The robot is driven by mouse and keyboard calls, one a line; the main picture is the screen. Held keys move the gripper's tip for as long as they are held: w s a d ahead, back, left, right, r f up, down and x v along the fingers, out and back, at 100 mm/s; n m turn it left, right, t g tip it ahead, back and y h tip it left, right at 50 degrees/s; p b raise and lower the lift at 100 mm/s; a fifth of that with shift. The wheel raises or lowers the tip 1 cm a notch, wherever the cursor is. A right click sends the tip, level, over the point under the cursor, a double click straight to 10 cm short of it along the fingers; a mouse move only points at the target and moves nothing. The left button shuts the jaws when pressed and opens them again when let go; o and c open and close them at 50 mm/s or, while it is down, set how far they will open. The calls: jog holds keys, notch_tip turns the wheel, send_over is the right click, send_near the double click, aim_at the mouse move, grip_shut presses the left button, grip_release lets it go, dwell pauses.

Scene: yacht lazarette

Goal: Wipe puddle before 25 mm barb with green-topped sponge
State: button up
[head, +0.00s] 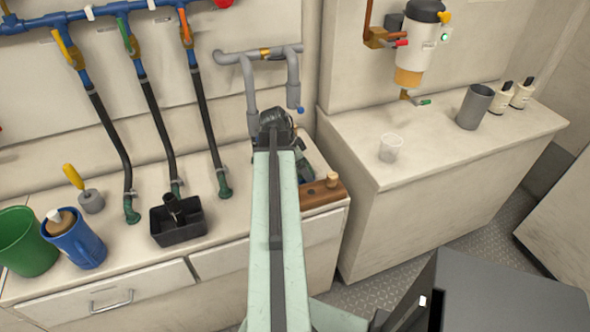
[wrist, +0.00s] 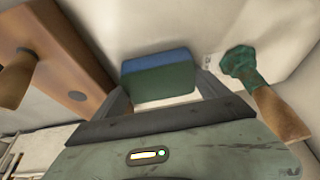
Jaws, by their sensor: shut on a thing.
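My gripper (wrist: 163,92) is shut on a sponge (wrist: 158,84) with a green band and a blue band, seen between the two fingers in the wrist view. The sponge is over or on the pale worktop; I cannot tell if it touches. A green barb fitting (wrist: 238,62) stands just right of the sponge, with a small label beside it too small to read. In the head view my arm hides the sponge and most of my gripper. Green barbs (head: 224,192) end the black hoses on the left worktop. I cannot make out a puddle.
A wooden block with a peg (head: 322,194) lies close by; it is left of the sponge in the wrist view (wrist: 65,55). A black tray (head: 178,222), blue jug (head: 82,245) and green bucket (head: 25,243) stand left. A clear cup (head: 390,148) stands on the right counter.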

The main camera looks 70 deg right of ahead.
aim_at(317, 170)
jog(key=shift+s+d, duration=1.5)
jog(key=shift+s, duration=0.1)
jog(key=shift+w+a+f, duration=0.2)
jog(key=shift+w+a, duration=1.3)
jog(key=shift+w+a+r, duration=0.1)
jog(key=shift+w+a, duration=1.35)
jog(key=shift+w, duration=0.1)
jog(key=shift+d+r, duration=0.1)
notch_tip(317, 170, up, 6)
jog(key=p, duration=0.6)
